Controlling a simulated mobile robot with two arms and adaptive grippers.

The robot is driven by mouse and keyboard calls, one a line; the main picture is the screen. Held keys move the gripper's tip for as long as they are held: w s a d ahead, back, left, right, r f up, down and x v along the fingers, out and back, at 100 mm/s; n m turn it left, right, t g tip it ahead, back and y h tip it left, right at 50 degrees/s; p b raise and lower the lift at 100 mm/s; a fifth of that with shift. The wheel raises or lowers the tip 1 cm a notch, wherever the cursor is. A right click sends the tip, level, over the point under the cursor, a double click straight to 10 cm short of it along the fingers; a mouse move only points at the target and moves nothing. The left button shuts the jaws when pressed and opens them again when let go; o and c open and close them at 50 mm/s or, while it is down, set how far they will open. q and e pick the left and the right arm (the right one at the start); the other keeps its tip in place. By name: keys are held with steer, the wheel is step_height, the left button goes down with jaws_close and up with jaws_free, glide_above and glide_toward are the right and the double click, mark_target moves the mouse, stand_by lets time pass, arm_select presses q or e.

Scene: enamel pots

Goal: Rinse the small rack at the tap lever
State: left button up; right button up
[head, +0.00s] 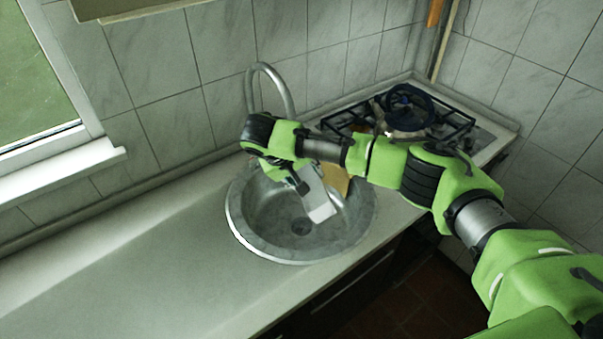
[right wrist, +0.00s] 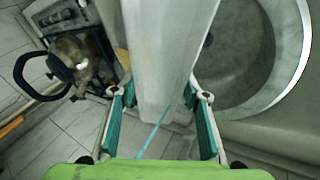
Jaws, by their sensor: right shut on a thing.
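My right gripper (head: 302,184) hangs over the round metal sink (head: 262,232). It is shut on a pale, slab-like thing (head: 318,200), which I take for the small rack; it is tilted, its lower end above or inside the bowl. In the right wrist view the pale thing (right wrist: 160,50) runs lengthwise between the two teal-padded fingers of the gripper (right wrist: 162,100). The curved metal tap (head: 287,97) rises behind the sink, beyond my right wrist. Its lower part and lever are hidden behind my arm. No water shows. My left gripper is out of view.
A yellowish thing (head: 337,179) shows by the sink's far right side, partly covered by my arm. The gas hob (head: 455,128) holds a dark-handled pan (head: 408,116) at the back right. The counter (head: 120,260) left of the sink is clear. A window sill (head: 70,175) is at left.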

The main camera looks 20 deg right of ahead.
mark_target(330, 200)
steer(key=shift+s+d+r+p, duration=0.1)
steer(key=shift+s+d+p, duration=0.1)
steer(key=shift+s+p, duration=0.6)
steer(key=shift+s+d+r+p, duration=0.1)
steer(key=shift+s+d+p, duration=0.1)
steer(key=shift+s+p, duration=0.55)
steer(key=shift+s+d+f+p, duration=0.1)
steer(key=shift+s+d+p, duration=0.1)
steer(key=shift+s, duration=0.4)
steer(key=shift+s+d+f+p, duration=0.1)
steer(key=shift+s+d+p, duration=0.1)
steer(key=shift+s, duration=0.35)
steer(key=shift+s+d+r, duration=0.2)
steer(key=shift+s+r, duration=0.5)
steer(key=shift+s, duration=0.1)
steer(key=shift+s+d+r, duration=0.25)
steer(key=shift+s+r, duration=0.4)
steer(key=shift+s, duration=0.2)
steer(key=shift+s+d+r, duration=0.2)
steer(key=shift+s+r, duration=0.5)
steer(key=shift+s, duration=0.1)
